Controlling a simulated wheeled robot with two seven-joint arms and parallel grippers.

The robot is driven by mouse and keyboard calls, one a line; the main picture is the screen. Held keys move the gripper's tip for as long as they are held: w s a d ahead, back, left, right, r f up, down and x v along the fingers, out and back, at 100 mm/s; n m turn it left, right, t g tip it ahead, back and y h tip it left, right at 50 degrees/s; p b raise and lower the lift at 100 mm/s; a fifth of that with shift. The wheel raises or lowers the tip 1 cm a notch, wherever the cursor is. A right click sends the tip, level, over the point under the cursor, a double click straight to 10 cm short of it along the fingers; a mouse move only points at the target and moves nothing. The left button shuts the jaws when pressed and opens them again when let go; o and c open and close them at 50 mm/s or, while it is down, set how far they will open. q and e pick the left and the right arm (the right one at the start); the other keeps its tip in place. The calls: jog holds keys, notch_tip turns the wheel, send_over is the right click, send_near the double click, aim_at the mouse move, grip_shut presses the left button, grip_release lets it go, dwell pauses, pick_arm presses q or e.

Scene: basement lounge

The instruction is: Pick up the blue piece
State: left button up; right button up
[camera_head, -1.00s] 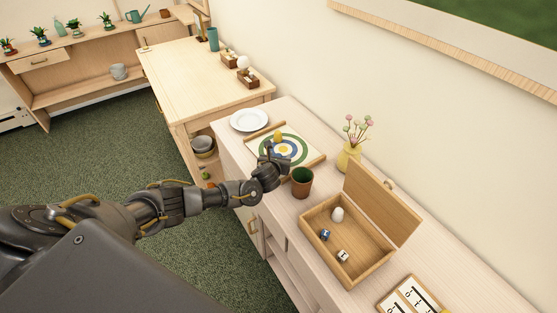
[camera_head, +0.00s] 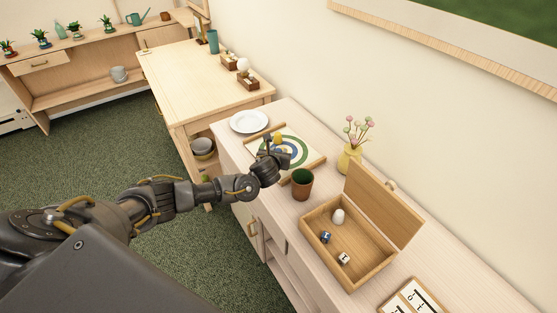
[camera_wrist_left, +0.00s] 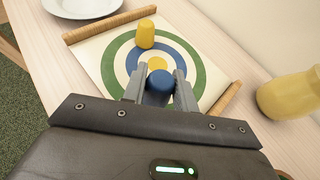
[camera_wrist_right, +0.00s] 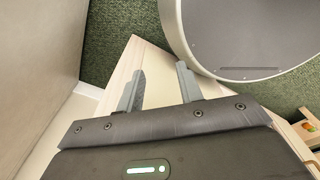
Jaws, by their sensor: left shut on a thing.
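In the left wrist view a blue round piece (camera_wrist_left: 159,90) sits between the two fingers of my left gripper (camera_wrist_left: 160,88), which is shut on it. A target scroll (camera_wrist_left: 104,66) with green, blue and yellow rings lies behind and beneath. A yellow piece (camera_wrist_left: 146,34) stands on the target's far part; it also shows in the head view (camera_head: 278,140). In the head view my left gripper (camera_head: 268,150) is over the target's near left edge and hides the blue piece. My right gripper (camera_wrist_right: 160,85) is open and empty in the right wrist view.
A dark green-topped pot (camera_head: 302,184) stands close to the left gripper. An open wooden box (camera_head: 318,222) with an egg-shaped thing and dice is nearer. A white plate (camera_head: 249,121) lies beyond the target. A yellow vase (camera_head: 349,158) with flowers stands near the wall.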

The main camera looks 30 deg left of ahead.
pick_arm(q)
jog(key=w+r+p+v, duration=0.1)
jog(key=p+v, duration=0.3)
jog(key=v, duration=1.2)
jog(key=shift+s+r, duration=0.25)
jog(key=shift+r, duration=0.55)
jog(key=shift+a, duration=0.1)
